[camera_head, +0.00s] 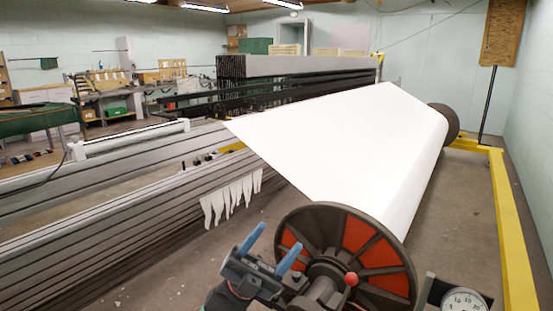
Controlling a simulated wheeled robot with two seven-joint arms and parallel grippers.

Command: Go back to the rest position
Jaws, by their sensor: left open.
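My left gripper (270,247) is at the bottom centre of the head view, its two blue fingertips spread apart with nothing between them. It is just in front of the lower left of the large beam wheel (357,238), which is dark with red-orange panels. Whether it touches the wheel cannot be told. A wide white warp sheet (350,135) stretches from the beam toward the back left. White strips (232,200) hang from the slatted grey machine bed at the left. My right gripper is not in the view.
A yellow frame (512,235) runs along the right side. Long slatted rails (100,225) fill the left. Bare floor shows between rails and wheel. Shelves and workbenches stand at the back left.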

